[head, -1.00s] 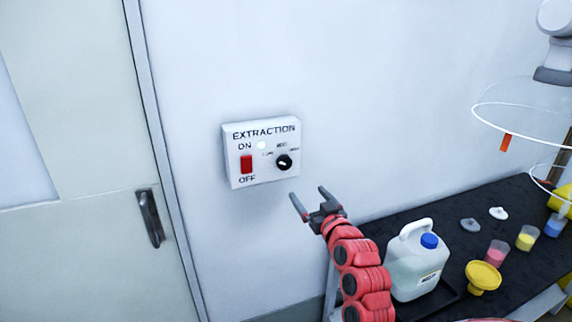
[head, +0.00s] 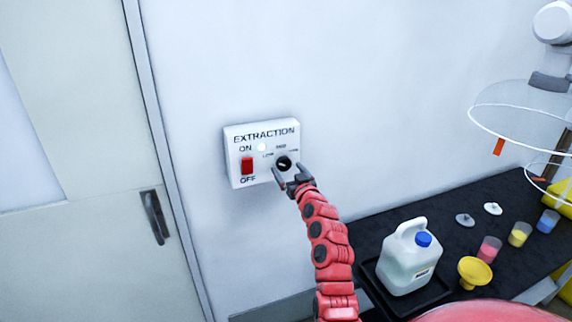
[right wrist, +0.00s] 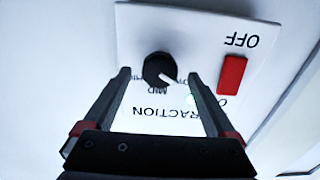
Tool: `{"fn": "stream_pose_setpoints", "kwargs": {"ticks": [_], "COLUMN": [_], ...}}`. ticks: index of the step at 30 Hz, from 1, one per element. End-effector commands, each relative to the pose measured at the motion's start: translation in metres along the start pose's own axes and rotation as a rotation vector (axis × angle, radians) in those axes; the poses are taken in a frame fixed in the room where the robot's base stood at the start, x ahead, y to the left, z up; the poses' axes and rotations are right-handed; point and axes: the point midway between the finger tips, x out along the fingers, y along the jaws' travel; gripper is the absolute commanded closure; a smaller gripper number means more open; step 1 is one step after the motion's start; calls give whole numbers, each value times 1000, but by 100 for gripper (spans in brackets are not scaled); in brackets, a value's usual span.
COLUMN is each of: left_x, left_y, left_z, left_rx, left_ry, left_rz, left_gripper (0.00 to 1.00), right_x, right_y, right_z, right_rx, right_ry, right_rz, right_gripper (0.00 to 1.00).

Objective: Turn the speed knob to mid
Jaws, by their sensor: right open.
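The speed knob (head: 284,162) is a round black dial with a white mark, on the white EXTRACTION box (head: 236,175) on the wall. In the upside-down right wrist view the knob (right wrist: 158,66) shows its mark pointing to the lower right, toward the partly hidden LOW label, not straight at MID (right wrist: 158,91). My right gripper (head: 288,172) is open, its fingertips on either side of the knob in the picture. The wrist view shows a gap between each finger and the knob; the depth is hard to tell. My left gripper is out of view.
A door with a handle (head: 154,217) is at left. A black bench (head: 385,237) at right holds a jug (head: 408,262), a yellow funnel (head: 473,272) and beakers.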

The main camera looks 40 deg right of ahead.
Motion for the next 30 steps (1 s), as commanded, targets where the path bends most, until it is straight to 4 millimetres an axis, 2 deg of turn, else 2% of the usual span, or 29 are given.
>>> {"fn": "stream_pose_setpoints", "kwargs": {"ticks": [7, 18, 30], "left_x": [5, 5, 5], "left_y": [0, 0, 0], "left_z": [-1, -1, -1], "left_rx": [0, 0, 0], "left_ry": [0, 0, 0], "left_rz": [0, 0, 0], "left_gripper": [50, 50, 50], "right_x": [19, 22, 22], "right_y": [0, 0, 0], "right_z": [2, 2, 2], "right_rx": [1, 0, 0], "right_ry": [-5, -2, -3], "right_rz": [-1, 1, 0], "right_gripper": [9, 9, 81]}}
